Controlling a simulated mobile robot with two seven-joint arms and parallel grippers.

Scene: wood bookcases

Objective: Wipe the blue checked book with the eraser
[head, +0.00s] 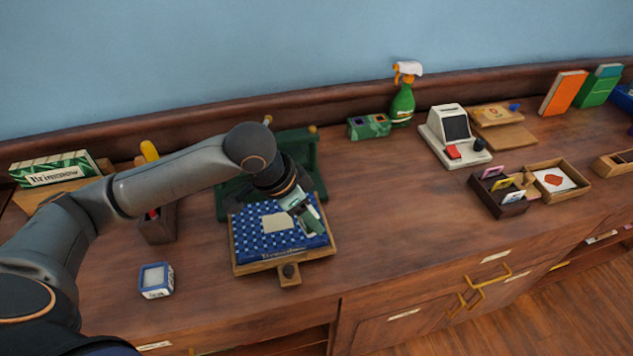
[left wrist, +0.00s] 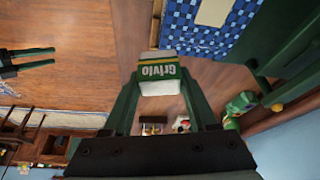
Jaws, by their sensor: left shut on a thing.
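The blue checked book (head: 254,238) lies on a tilted wooden rest, its cover facing up with a beige label. Part of it shows at the top of the left wrist view (left wrist: 182,22). My left gripper (head: 312,226) is over the right part of the book. In the left wrist view, its dark green fingers (left wrist: 158,85) are shut on the eraser (left wrist: 158,72), a white block with a green "Grivlo" sleeve. I cannot tell whether the eraser touches the book. My right gripper (left wrist: 54,57) shows at the left of the wrist view, empty, its fingers apart.
A green frame (head: 312,165) stands behind the book. A blue-white block (head: 156,280) lies front left. A spray bottle (head: 402,103), a card machine (head: 452,135) and a card tray (head: 500,195) stand to the right. The wood between the book and the tray is clear.

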